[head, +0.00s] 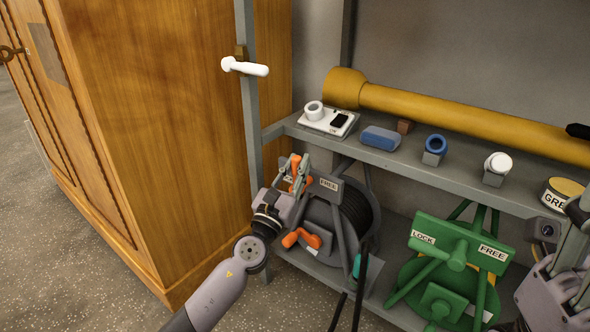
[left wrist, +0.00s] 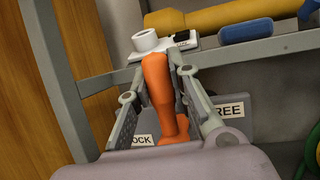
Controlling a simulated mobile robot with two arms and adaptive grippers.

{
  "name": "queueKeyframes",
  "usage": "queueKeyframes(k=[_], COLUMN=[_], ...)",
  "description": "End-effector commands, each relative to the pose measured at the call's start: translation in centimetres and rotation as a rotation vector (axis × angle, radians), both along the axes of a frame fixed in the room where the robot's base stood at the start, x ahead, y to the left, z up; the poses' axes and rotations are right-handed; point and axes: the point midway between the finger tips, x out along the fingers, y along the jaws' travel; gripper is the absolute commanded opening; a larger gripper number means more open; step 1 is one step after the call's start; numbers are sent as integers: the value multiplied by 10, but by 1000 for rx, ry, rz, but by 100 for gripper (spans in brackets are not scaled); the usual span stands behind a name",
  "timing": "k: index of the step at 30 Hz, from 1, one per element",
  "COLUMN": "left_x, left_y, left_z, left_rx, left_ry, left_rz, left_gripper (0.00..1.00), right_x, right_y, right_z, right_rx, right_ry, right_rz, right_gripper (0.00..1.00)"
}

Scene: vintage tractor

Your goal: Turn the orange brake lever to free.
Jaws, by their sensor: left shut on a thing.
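The orange brake lever (head: 295,168) stands on the grey reel (head: 325,215) on the lower shelf. In the left wrist view the lever (left wrist: 161,88) rises nearly upright between the LOCK label (left wrist: 139,140) and the FREE label (left wrist: 229,110), its top leaning slightly left. My left gripper (head: 299,170) is shut on the lever, one finger on each side. In the head view the FREE label (head: 328,184) is clear; the gripper mostly hides the LOCK label. My right gripper (head: 577,225) is at the right edge, partly cut off, with its jaw state unclear.
A second orange handle (head: 301,238) sits lower on the grey reel. A green reel (head: 450,255) with its own LOCK and FREE labels stands to the right. The upper shelf (head: 390,160) overhangs both. A wooden cabinet (head: 180,120) and a shelf post (head: 250,110) flank the left.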

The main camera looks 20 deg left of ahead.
Motion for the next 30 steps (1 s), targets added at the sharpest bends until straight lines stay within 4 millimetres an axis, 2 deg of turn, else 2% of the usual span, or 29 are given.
queueKeyframes(k=[12,13,21,30], left_x=[-1,-1,0,-1], left_y=[-2,-2,-1,-1], left_z=[-2,-2,-1,-1], left_rx=[9,9,6,6], left_ry=[2,2,0,-1], left_rz=[-2,-2,-2,-1], left_gripper=[0,20,38,40], right_x=[0,0,0,-1], right_y=[0,0,0,0], right_z=[0,0,0,0], right_rx=[1,1,1,1], right_ry=[-2,-2,-2,-3], right_rz=[0,0,0,-1], right_gripper=[49,49,49,49])
